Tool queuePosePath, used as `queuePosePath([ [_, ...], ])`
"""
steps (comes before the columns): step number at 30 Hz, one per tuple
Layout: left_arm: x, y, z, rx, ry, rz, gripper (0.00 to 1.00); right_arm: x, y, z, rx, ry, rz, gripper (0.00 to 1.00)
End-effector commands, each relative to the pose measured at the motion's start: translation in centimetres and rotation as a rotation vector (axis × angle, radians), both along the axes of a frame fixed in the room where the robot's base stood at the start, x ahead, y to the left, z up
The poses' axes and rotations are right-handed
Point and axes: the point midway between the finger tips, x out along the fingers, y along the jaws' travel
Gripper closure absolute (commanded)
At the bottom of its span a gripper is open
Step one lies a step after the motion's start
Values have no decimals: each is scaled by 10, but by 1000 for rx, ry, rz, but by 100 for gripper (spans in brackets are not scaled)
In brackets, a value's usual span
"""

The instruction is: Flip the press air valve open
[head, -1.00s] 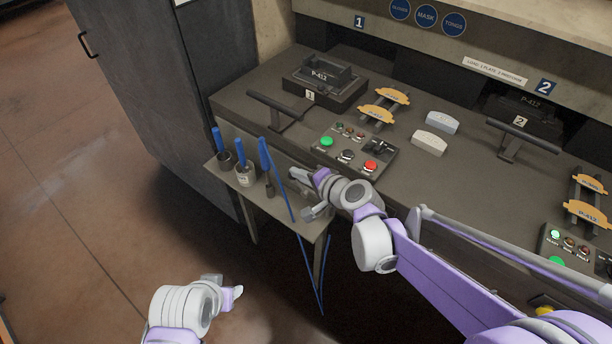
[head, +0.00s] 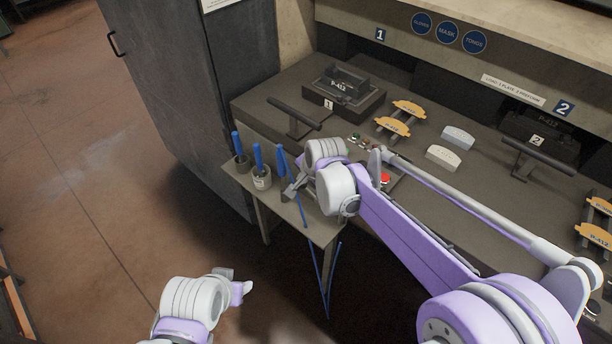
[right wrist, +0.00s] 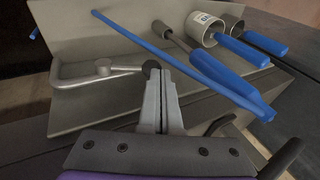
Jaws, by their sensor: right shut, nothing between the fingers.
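My right gripper (head: 291,190) is over the small side shelf (head: 322,232) at the bench front, shut and empty. In the right wrist view its fingertips (right wrist: 162,75) are together, beside a dark round knob (right wrist: 151,67) at the end of a grey bent bar (right wrist: 105,69). I cannot tell whether they touch, or whether this bar is the air valve. My right arm hides most of the control panel on the bench; its red button (head: 385,179) shows. My left gripper (head: 243,283) hangs low over the floor; its jaws are unclear.
Several blue-handled tools (head: 258,157) stand at the shelf's left, some in cups (head: 262,179). A long blue rod (right wrist: 180,64) crosses the shelf. Behind are a black press fixture (head: 345,92), yellow parts (head: 392,126) and pale blocks (head: 445,157). Open floor lies left.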

Motion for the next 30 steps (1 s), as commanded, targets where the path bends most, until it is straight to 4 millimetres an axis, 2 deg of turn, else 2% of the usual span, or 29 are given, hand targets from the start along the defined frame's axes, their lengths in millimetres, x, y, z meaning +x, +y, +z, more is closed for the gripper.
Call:
queuePosePath([
  [5, 1, 0, 8, 0, -2, 0, 50, 7, 10, -7, -115, 81, 2, 100],
  [13, 1, 0, 6, 0, -2, 0, 50, 5, 7, -7, -104, 75, 0, 100],
  [24, 2, 0, 18, 0, -6, 0, 50, 5, 7, 9, -102, 74, 1, 100],
  [30, 2, 0, 17, 0, -6, 0, 50, 5, 7, 9, -102, 74, 1, 100],
])
